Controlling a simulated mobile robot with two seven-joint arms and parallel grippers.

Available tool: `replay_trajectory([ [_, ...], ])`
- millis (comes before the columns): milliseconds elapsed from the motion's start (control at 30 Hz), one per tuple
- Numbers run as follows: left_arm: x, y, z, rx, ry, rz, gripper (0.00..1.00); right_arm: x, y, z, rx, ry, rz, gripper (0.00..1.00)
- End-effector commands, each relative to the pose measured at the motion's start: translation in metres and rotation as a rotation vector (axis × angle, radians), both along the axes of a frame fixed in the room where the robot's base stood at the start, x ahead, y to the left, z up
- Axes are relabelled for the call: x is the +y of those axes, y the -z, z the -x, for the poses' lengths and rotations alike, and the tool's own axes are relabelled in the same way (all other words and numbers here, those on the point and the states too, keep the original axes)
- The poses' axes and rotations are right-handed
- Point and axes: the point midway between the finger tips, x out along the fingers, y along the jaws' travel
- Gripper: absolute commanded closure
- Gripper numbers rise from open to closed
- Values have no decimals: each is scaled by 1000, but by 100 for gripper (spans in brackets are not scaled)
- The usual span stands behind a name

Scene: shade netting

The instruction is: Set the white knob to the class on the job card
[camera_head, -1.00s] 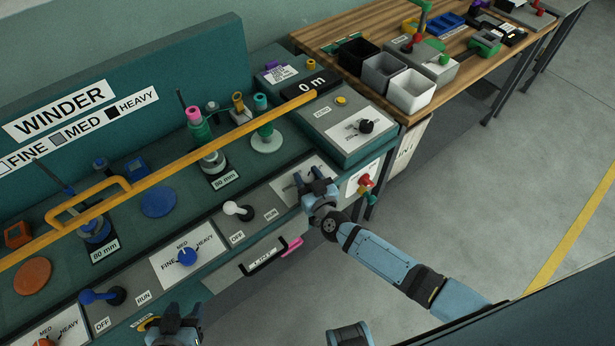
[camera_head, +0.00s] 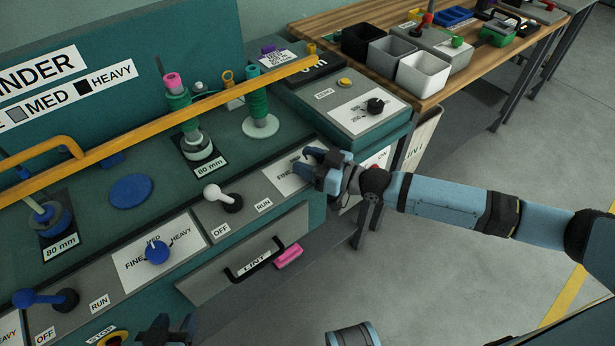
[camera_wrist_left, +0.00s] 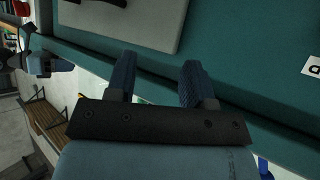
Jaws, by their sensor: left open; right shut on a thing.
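My right gripper (camera_head: 328,172) is at the right-hand dial plate (camera_head: 290,178) on the winder's front panel, which has "FINE" printed on it. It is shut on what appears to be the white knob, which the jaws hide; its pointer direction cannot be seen. A small white card (camera_head: 284,56) by a purple clip stands at the back of the bench; its print is too small to read, and I cannot tell whether it is the job card. My left gripper (camera_head: 165,333) is low at the bottom edge; its open, empty fingers show in the left wrist view (camera_wrist_left: 160,82).
A blue knob (camera_head: 157,251) sits on its own FINE/MED/HEAVY plate. A white OFF/RUN lever (camera_head: 222,196) is left of my right gripper. Below are the LINT drawer (camera_head: 215,285) and a pink block (camera_head: 288,256). A yellow bar (camera_head: 150,125) spans the bench.

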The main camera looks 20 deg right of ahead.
Motion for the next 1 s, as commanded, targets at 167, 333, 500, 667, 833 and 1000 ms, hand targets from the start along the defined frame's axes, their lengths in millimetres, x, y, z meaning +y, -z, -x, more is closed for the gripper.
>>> replay_trajectory([
  [167, -5, 11, -3, -36, 7, 36, 52, -1, 5, -2, -9, -96, 6, 81],
  [333, -8, 10, -3, -57, 12, 59, 52, 0, 3, -2, -8, -175, 6, 81],
  [500, -15, -4, -10, -121, 23, 95, 52, 0, 1, -1, -4, -237, 1, 81],
  [667, -22, -16, -16, -174, 32, 124, 52, 0, 0, -1, -2, -277, 1, 81],
  [833, -25, -22, -18, -203, 37, 140, 52, 1, 0, 0, -2, -301, -2, 81],
  [1000, -25, -25, -19, -214, 38, 146, 52, 1, -1, 0, -1, -310, -3, 81],
])
